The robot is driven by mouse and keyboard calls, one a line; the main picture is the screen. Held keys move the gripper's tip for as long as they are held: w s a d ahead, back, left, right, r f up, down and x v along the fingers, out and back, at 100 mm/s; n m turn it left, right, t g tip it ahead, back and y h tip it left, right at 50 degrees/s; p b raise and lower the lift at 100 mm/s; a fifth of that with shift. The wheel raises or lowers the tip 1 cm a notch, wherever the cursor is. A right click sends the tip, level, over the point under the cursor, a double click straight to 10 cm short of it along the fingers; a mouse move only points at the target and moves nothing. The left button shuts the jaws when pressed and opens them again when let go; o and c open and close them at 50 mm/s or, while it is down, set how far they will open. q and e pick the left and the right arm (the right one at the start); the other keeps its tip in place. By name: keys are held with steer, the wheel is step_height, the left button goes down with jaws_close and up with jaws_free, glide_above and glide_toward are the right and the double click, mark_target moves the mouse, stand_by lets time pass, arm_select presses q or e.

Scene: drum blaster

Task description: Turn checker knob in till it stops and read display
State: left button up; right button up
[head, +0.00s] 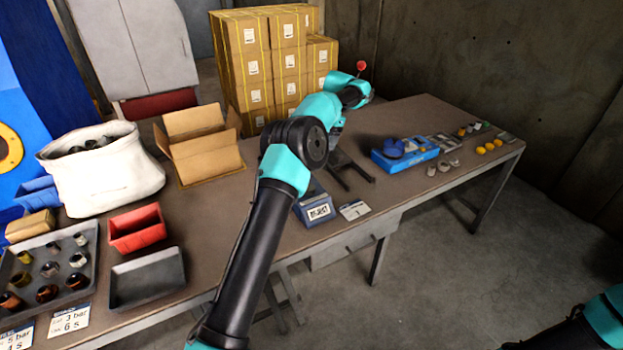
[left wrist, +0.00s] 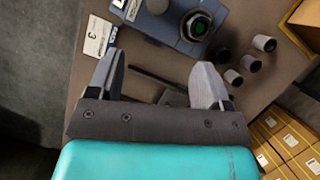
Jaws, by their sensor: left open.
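The blue-grey checker box (head: 310,212) stands near the table's front edge, partly behind my left arm. Its front panel (head: 320,212) carries dark lettering that looks like "REJECT". In the left wrist view, the box (left wrist: 165,22) is beyond my fingertips at the top. A round dark fitting with a green centre (left wrist: 196,25), perhaps the knob, and a pale cylinder (left wrist: 157,5) are on it. My left gripper (left wrist: 158,60) is open and empty, pointed at the table short of the box. My right gripper is out of view; only part of that arm shows at lower right.
A white card (head: 354,209) lies beside the box. Dark rods (left wrist: 150,77) show between my left fingers. Several grey cups (left wrist: 250,62) stand by the box. A blue tray (head: 405,153) lies further right. Stacked cartons (head: 265,60) rise behind the table; bins (head: 137,228) stand left.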

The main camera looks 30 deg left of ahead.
mark_target(310, 187)
arm_select(q)
steer(key=s+d+m+y, duration=0.1)
steer(key=m, duration=0.1)
steer(key=d+m+t, duration=0.1)
steer(key=d+m, duration=0.1)
steer(key=m, duration=0.1)
steer(key=s+d+m+y, duration=0.1)
steer(key=m, duration=0.2)
steer(key=shift+s+d+y, duration=0.15)
steer(key=shift+s+y, duration=0.15)
steer(key=shift+s, duration=0.05)
steer(key=shift+f+t, duration=0.15)
steer(key=shift+t, duration=0.15)
steer(key=x, duration=1.7)
steer(key=shift+f, duration=0.2)
steer(key=c, duration=0.9)
